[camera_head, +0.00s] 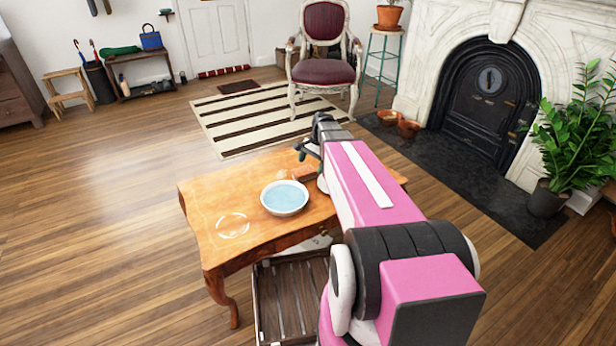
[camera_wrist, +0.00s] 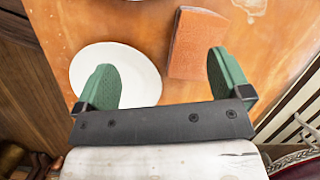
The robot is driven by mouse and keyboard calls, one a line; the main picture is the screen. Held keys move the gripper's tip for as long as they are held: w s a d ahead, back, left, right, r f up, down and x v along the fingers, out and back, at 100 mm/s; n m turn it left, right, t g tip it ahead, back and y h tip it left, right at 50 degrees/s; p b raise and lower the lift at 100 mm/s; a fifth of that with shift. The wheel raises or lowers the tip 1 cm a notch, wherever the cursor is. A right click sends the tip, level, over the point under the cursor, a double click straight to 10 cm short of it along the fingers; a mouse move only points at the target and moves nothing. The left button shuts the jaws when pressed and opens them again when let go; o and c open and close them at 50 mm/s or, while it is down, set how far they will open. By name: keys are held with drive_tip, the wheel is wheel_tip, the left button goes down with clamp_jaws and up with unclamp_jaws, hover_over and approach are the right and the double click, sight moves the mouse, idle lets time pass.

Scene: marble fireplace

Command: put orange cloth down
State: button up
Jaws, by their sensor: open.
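The orange cloth (camera_wrist: 198,43), a folded rust-coloured piece, lies on the wooden table (camera_wrist: 275,25) in the wrist view. It also shows in the head view (camera_head: 303,173), partly hidden by my arm. My gripper (camera_wrist: 163,76) is open, with its green fingers spread above the tabletop and nothing between them. The cloth is ahead of the fingers, nearer the right one, and appears apart from both. In the head view my gripper (camera_head: 306,150) is over the table's far part.
A white plate (camera_wrist: 90,62) lies under the left finger. A white bowl of blue water (camera_head: 284,197) stands on the table, with a clear round wet-looking patch (camera_head: 232,225) left of it. A slatted crate (camera_head: 290,295) is below the table's front edge. A chair (camera_head: 322,72) stands behind.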

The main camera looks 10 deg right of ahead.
sight(305, 170)
drive_tip(key=w+m, duration=0.1)
drive_tip(key=w+d+r+m+y, duration=0.1)
drive_tip(key=w, duration=0.1)
drive_tip(key=w+d+m, duration=0.1)
drive_tip(key=w, duration=0.1)
drive_tip(key=shift+w+d+r+m, duration=0.2)
drive_tip(key=shift+d+r+m, duration=0.1)
drive_tip(key=shift+m, duration=0.1)
drive_tip(key=x, duration=0.5)
drive_tip(key=shift+s+a+f, duration=0.15)
drive_tip(key=shift+a+f, duration=0.05)
drive_tip(key=shift+a, duration=0.05)
drive_tip(key=shift+a+x, duration=0.2)
drive_tip(key=shift+x, duration=1.05)
drive_tip(key=shift+a+x, duration=0.2)
drive_tip(key=shift+x, duration=1.05)
drive_tip(key=shift+r, duration=0.1)
drive_tip(key=shift+c, duration=0.4)
drive_tip(key=c, duration=1)
